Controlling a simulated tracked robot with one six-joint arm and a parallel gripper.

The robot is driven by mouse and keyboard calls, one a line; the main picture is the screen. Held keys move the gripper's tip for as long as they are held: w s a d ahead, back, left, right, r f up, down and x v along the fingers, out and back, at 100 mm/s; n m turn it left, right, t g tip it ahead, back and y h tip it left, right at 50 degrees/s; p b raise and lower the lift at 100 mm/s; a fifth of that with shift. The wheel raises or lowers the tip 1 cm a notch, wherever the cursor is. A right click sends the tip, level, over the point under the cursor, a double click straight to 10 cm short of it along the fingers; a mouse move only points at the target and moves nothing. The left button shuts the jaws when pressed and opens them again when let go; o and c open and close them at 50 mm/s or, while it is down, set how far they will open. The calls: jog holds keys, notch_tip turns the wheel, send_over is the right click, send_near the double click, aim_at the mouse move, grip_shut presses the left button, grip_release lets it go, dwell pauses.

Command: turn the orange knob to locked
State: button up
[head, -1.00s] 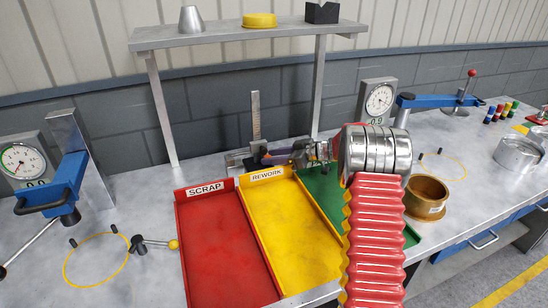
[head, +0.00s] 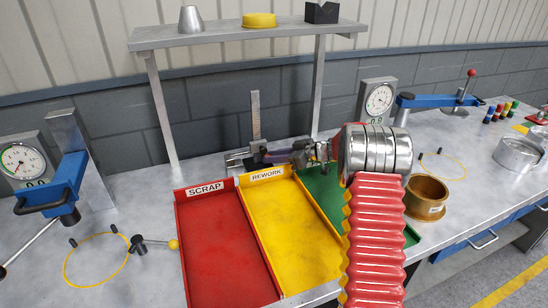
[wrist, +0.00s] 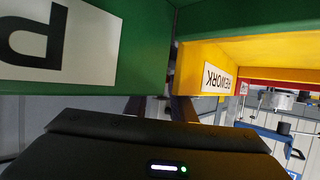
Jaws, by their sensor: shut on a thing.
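My gripper (head: 268,157) reaches left behind the trays to the foot of an upright height gauge (head: 256,118) in the head view. In the wrist view its dark fingers (wrist: 160,108) show only in part, just beyond the tray ends. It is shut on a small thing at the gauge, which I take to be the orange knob. The knob is hidden by the fingers and gripper body, and no orange surface shows clearly. Its angle and any locked mark cannot be read.
A red SCRAP tray (head: 222,245), a yellow REWORK tray (head: 290,225) and a green tray (head: 325,195) lie close in front of the gauge. A shelf (head: 225,34) stands above. A bronze ring (head: 427,195) sits to the right of my arm.

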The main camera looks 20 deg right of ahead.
jog(key=shift+t+h, duration=0.3)
jog(key=shift+s+a+m+t+h, duration=0.15)
jog(key=shift+m+t+h, duration=0.35)
jog(key=shift+m+h, duration=0.4)
jog(key=shift+s+a+m+t+h, duration=0.15)
jog(key=shift+m+t+h, duration=0.35)
jog(key=shift+m+h, duration=0.4)
jog(key=shift+a+m+t+h, duration=0.15)
jog(key=shift+m+t+h, duration=0.15)
jog(key=shift+m+h, duration=0.5)
jog(key=shift+a+m+t+h, duration=0.15)
jog(key=shift+m+t+h, duration=0.15)
jog(key=shift+m+h, duration=0.7)
jog(key=o, duration=1)
jog(key=v, duration=1.3)
jog(key=shift+s+r, duration=0.1)
jog(key=shift+s, duration=0.25)
jog(key=shift+c, duration=0.4)
